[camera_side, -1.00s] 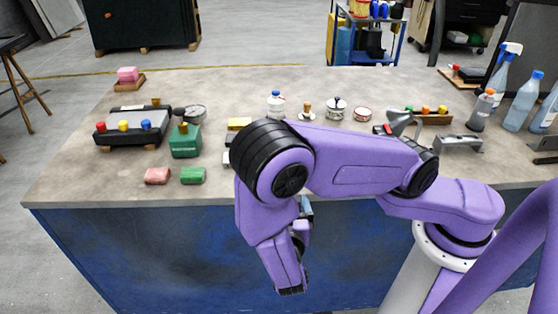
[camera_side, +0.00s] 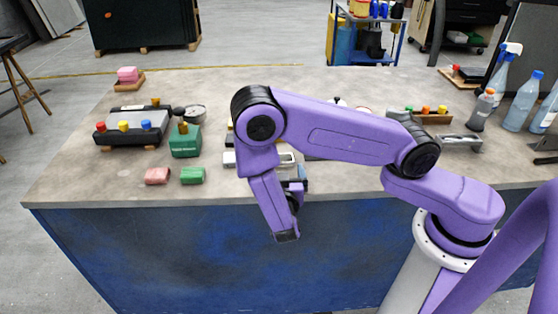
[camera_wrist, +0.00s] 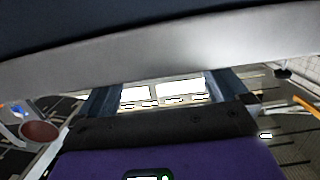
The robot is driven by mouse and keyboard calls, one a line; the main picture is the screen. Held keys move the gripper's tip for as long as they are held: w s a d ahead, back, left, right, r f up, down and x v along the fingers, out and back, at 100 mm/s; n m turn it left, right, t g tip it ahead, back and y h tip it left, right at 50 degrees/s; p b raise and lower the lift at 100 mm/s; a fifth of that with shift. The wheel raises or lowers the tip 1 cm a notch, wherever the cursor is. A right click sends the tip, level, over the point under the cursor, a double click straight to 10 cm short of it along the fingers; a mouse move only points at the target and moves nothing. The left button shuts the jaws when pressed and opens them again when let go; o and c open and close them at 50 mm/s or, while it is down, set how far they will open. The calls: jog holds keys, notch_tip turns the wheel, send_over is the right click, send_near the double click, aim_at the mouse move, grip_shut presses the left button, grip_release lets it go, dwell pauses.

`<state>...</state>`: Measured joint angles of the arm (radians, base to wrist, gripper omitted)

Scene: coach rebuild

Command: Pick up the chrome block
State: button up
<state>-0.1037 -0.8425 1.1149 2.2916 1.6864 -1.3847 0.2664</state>
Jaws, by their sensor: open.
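A pale, shiny block (camera_side: 229,158) shows just left of my forearm in the side view. It is partly hidden, and I cannot tell for certain that it is the chrome block. Another bright metallic piece (camera_side: 287,158) shows just right of the forearm, also partly covered. My gripper (camera_wrist: 165,90) is open in the wrist view, with its two grey-blue fingers apart and nothing held between them. In the side view the hand is at the table's front edge, mostly hidden behind my purple wrist link.
A grey metal bracket (camera_side: 460,143) and several bottles (camera_side: 522,102) stand on the right. The front-left tabletop is clear.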

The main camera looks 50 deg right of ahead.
jog(key=shift+x, duration=2.65)
jog(key=shift+s, duration=0.1)
jog(key=shift+c, duration=0.3)
jog(key=c, duration=0.7)
